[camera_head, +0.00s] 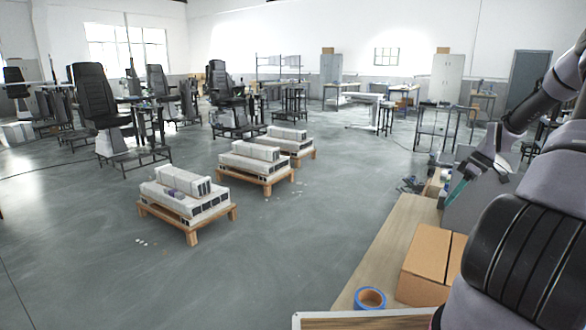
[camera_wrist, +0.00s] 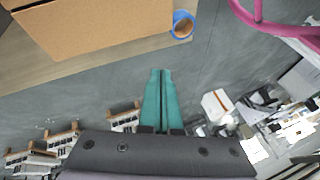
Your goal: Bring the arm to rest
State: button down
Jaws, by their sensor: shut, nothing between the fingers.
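My gripper (camera_wrist: 158,100) shows in the wrist view as two teal fingers side by side, closed together with nothing between them. In the head view my arm comes in from the right edge, and the teal fingers (camera_head: 462,186) point down and left beside the wooden bench (camera_head: 385,250). The fingers are apart from the bench and the cardboard box. Part of my arm hides the right side of the head view.
On the bench are a cardboard box (camera_head: 428,262) and a blue tape roll (camera_head: 370,299); both also show in the wrist view. Low wooden pallets with grey columns (camera_head: 186,196) stand on the open floor. Black chairs (camera_head: 93,98) and tables stand further back.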

jog(key=s+a+r+m+t+h, duration=0.1)
jog(key=s+a+r+m+h, duration=0.25)
jog(key=a+r, duration=0.55)
jog(key=s+a+r+m+t+h, duration=0.15)
jog(key=s+a+r, duration=0.35)
jog(key=r, duration=0.6)
jog(key=s+a+r+m+t, duration=0.2)
jog(key=s+a+r+m, duration=0.2)
jog(key=s, duration=0.4)
jog(key=s+a+r+m+t+y, duration=0.1)
jog(key=s+a+r+m+t, duration=0.1)
jog(key=s+a+r+m, duration=0.2)
jog(key=shift+s+a+r, duration=1.45)
jog(key=shift+s+a, duration=0.15)
jog(key=shift+s, duration=0.45)
jog(key=shift+t, duration=0.25)
